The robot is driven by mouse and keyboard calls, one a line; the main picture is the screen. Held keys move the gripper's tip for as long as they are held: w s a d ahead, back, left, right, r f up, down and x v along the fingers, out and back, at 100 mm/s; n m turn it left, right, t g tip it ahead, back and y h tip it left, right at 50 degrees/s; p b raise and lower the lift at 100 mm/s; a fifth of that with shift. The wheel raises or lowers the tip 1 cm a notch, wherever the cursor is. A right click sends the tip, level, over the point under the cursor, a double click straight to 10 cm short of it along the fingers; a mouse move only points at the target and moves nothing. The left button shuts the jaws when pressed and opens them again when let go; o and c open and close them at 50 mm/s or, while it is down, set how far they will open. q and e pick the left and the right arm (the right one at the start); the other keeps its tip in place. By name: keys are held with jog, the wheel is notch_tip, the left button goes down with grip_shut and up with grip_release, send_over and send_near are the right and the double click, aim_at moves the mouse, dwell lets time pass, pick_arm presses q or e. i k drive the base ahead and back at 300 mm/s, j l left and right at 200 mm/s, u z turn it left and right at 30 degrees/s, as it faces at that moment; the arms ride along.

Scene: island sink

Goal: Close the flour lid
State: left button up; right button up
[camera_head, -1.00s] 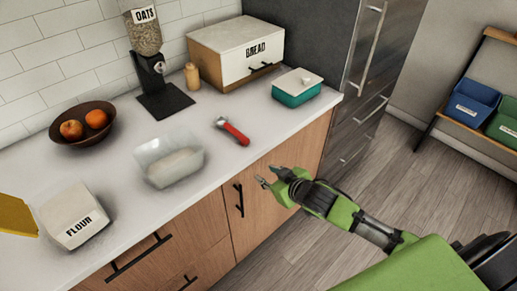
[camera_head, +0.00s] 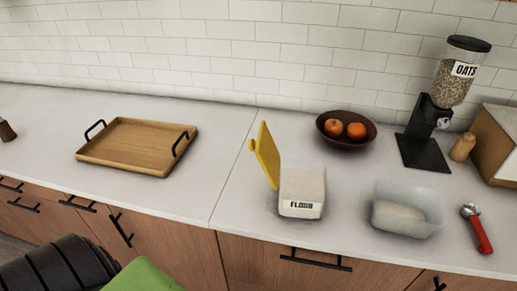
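The flour container (camera_head: 302,193) is a white box with a FLOUR label, standing on the counter near the middle of the view. Its yellow lid (camera_head: 267,156) stands open, nearly upright at the container's left side. My green and black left arm shows at the bottom left, but its gripper is out of view. My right gripper is not in view either. Nothing touches the flour container or its lid.
A translucent tub (camera_head: 406,211) and a red-handled scoop (camera_head: 477,229) are right of the flour. A fruit bowl (camera_head: 346,143) and oats dispenser (camera_head: 424,149) stand behind. A wooden tray (camera_head: 120,157) sits left. Counter between tray and flour is clear.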

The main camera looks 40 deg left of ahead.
aim_at(267, 153)
jog(key=k+j, duration=0.1)
jog(key=j, duration=0.4)
jog(key=j+z, duration=0.15)
jog(key=j, duration=0.35)
jog(key=k+j, duration=0.15)
jog(key=j, duration=0.3)
jog(key=k+j+z, duration=0.15)
jog(key=j, duration=0.35)
jog(key=k+j+z, duration=0.2)
jog(key=k+j, duration=0.35)
jog(key=k, duration=0.1)
